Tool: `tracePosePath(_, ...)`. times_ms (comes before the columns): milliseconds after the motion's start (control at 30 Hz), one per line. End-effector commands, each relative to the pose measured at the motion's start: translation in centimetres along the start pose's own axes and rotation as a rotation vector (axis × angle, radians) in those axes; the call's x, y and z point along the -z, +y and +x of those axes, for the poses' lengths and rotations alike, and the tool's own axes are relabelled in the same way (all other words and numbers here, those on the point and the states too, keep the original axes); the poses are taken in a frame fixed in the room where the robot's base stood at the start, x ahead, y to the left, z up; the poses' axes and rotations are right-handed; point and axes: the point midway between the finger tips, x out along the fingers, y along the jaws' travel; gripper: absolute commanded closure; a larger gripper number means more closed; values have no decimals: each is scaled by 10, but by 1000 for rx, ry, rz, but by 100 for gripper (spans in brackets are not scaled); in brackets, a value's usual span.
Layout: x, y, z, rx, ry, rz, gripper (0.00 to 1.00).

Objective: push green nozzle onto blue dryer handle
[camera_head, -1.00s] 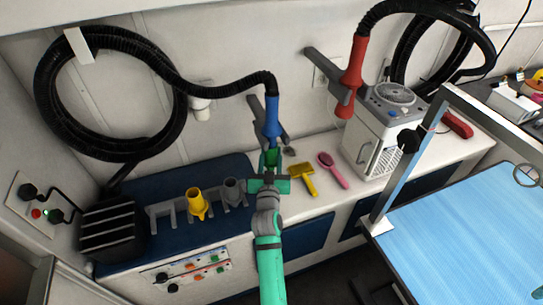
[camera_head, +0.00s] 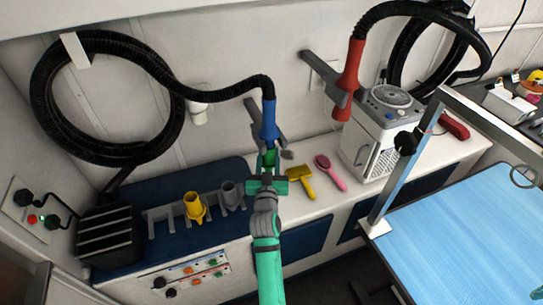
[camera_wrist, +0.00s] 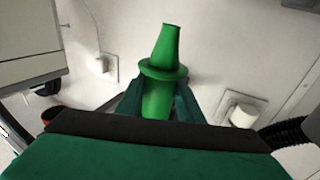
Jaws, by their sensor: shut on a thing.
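The green nozzle (camera_head: 269,158) is between the fingers of my gripper (camera_head: 268,172), which is shut on it. In the wrist view the nozzle (camera_wrist: 163,72) shows a narrow tip and a wide collar, with a dark green finger on either side. The blue dryer handle (camera_head: 268,120) hangs from a black hose just above the nozzle in the head view, roughly in line with it. The nozzle's upper end looks close to the handle's lower end; I cannot tell whether they touch. The blue handle is not visible in the wrist view.
A grey holder bracket (camera_head: 250,107) is behind the blue handle. A yellow nozzle (camera_head: 194,205) and a grey nozzle (camera_head: 231,193) stand in a rack to the left. A yellow brush (camera_head: 301,179) and pink brush (camera_head: 330,172) lie to the right. A red dryer handle (camera_head: 350,65) hangs further right.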

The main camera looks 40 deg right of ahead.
Motion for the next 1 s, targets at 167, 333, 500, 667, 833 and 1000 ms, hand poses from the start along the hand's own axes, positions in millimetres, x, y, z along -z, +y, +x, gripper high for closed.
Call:
tracePosePath(167, 3, 0, 0, 0, 1, 0, 98)
tracePosePath(333, 5, 0, 0, -1, 1, 1, 98)
tracePosePath(500, 7, 0, 1, 0, 1, 1, 98)
tracePosePath(667, 9, 0, 1, 0, 2, 1, 98)
tracePosePath(833, 12, 0, 1, 0, 1, 0, 98)
tracePosePath(1000, 12, 0, 1, 0, 2, 0, 98)
